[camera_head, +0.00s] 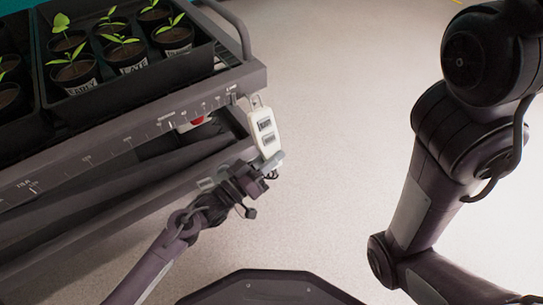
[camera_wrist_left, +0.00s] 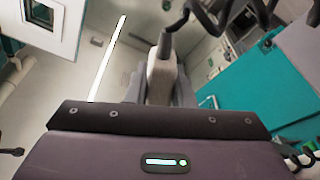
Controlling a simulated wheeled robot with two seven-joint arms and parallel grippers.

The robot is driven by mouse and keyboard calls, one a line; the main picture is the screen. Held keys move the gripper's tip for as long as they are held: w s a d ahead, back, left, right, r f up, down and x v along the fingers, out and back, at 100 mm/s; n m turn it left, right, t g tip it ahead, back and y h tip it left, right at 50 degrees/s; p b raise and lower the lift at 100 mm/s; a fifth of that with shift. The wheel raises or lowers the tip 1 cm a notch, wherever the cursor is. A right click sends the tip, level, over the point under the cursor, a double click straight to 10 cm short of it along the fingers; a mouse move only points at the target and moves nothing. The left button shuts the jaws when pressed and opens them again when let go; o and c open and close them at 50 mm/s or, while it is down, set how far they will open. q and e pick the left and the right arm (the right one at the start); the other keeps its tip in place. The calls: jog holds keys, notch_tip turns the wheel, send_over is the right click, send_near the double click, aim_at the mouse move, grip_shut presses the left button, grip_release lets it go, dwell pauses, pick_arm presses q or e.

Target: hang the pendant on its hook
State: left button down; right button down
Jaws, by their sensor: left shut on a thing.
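The pendant (camera_head: 266,132) is a white, upright box with two dark panels on its face and a small loop at its top. It is beside the right end of the cart's front rail, slightly tilted. My left gripper (camera_head: 268,163) is shut on its lower end. In the left wrist view the pendant (camera_wrist_left: 161,80) shows pale and foreshortened above the gripper body. The hook cannot be made out clearly; the pendant's top loop is close to the rail corner, and I cannot tell whether they touch. My right gripper is out of view.
A grey cart (camera_head: 130,128) with a scale along its rail fills the left. Black trays on it hold several potted seedlings (camera_head: 72,68). A red part (camera_head: 196,121) shows under the rail. The pale floor (camera_head: 340,130) right of the cart is clear.

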pick_arm(q)
jog(key=shift+w+a, duration=0.3)
jog(key=shift+w, duration=0.1)
jog(key=shift+w+a, duration=0.15)
jog(key=shift+w, duration=0.1)
jog(key=shift+f, duration=0.2)
dwell(0.3)
jog(key=shift+f+b, duration=0.55)
jog(key=shift+f, duration=0.2)
jog(key=c, duration=0.9)
grip_release()
jog(key=shift+f, duration=0.1)
jog(key=shift+s+a, duration=0.1)
